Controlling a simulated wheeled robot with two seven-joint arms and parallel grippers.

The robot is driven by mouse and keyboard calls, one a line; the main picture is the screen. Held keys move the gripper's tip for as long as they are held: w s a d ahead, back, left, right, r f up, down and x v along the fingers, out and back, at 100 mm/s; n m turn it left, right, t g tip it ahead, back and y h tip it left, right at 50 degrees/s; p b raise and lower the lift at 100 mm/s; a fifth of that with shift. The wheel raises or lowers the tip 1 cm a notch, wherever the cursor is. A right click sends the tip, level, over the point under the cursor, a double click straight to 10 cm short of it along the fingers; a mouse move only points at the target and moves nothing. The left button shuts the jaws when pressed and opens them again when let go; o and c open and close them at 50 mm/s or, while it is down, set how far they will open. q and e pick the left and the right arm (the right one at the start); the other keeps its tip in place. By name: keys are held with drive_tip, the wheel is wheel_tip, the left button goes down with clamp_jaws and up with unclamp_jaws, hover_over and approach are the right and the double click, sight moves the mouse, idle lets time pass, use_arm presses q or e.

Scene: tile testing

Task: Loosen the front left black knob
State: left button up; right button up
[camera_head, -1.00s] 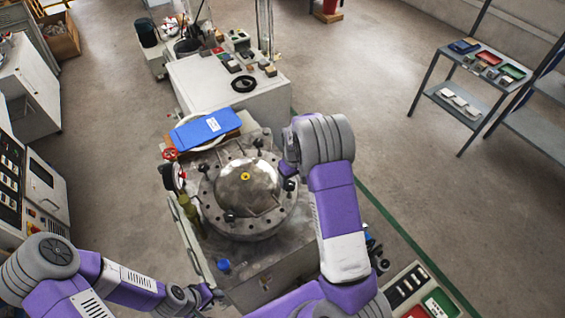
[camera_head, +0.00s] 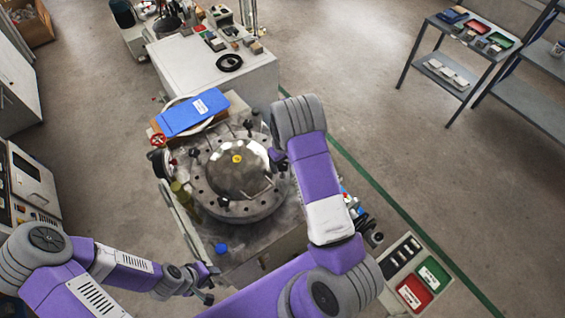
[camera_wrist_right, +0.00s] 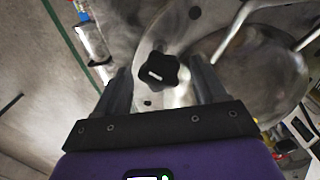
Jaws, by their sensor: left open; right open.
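The round metal lid (camera_head: 212,191) has a shiny dome and black knobs around its rim. The front left black knob (camera_head: 223,200) sits at the lid's near edge, clear of both grippers. Other black knobs are at the back left (camera_head: 194,152) and the back (camera_head: 248,125). My right gripper (camera_wrist_right: 160,82) is open over the lid's right side; a star-shaped black knob (camera_wrist_right: 158,70) shows between its fingers in the wrist view, with no visible grip. My left gripper (camera_head: 211,284) is open and empty, low in front of the machine, left of the blue cap (camera_head: 221,248).
A blue case (camera_head: 193,112) lies behind the lid. A red valve wheel (camera_head: 158,140) is at the machine's back left. A white cabinet (camera_head: 180,80) stands behind. A control panel (camera_head: 408,270) is at the front right. Open floor lies to the right.

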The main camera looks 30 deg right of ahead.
drive_tip(key=c, duration=1.1)
drive_tip(key=shift+o, duration=0.2)
drive_tip(key=n+b, duration=0.2)
drive_tip(key=n, duration=0.1)
drive_tip(key=shift+f+n+b, duration=0.1)
drive_tip(key=shift+n+b, duration=0.2)
drive_tip(key=shift+b, duration=0.1)
drive_tip(key=n+b, duration=0.2)
drive_tip(key=n, duration=0.1)
drive_tip(key=shift+n, duration=0.3)
drive_tip(key=n+b, duration=0.1)
drive_tip(key=n, duration=0.1)
drive_tip(key=shift+n, duration=0.3)
drive_tip(key=n, duration=0.2)
drive_tip(key=shift+n, duration=0.4)
drive_tip(key=n, duration=0.5)
drive_tip(key=shift+n, duration=0.3)
